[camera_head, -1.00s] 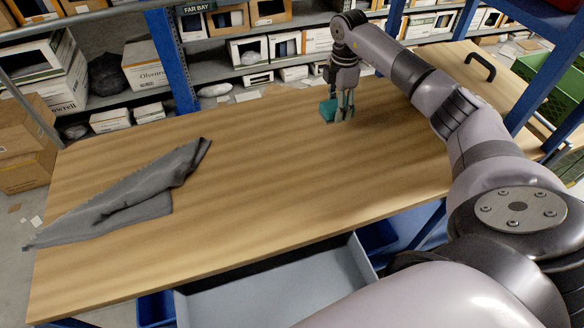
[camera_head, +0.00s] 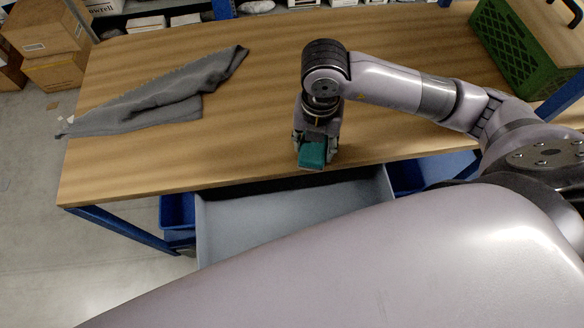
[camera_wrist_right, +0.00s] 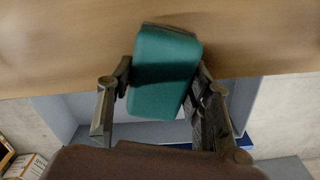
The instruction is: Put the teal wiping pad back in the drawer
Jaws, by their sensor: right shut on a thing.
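The teal wiping pad (camera_head: 312,156) is held in my right gripper (camera_head: 315,150), near the front edge of the wooden table. In the right wrist view the teal pad (camera_wrist_right: 162,75) sits between the two fingers of the right gripper (camera_wrist_right: 165,95), which are shut on its sides. The drawer (camera_head: 290,215) is open below the table's front edge. Its grey inside looks empty where it shows; my arm hides its near part. The pad is above the table edge, just behind the drawer opening. My left gripper is not in view.
A crumpled grey cloth (camera_head: 160,100) lies on the left of the wooden table (camera_head: 130,165). A green crate (camera_head: 510,50) stands at the back right. Blue bins (camera_head: 177,211) flank the drawer. Cardboard boxes (camera_head: 48,45) are on the floor at far left.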

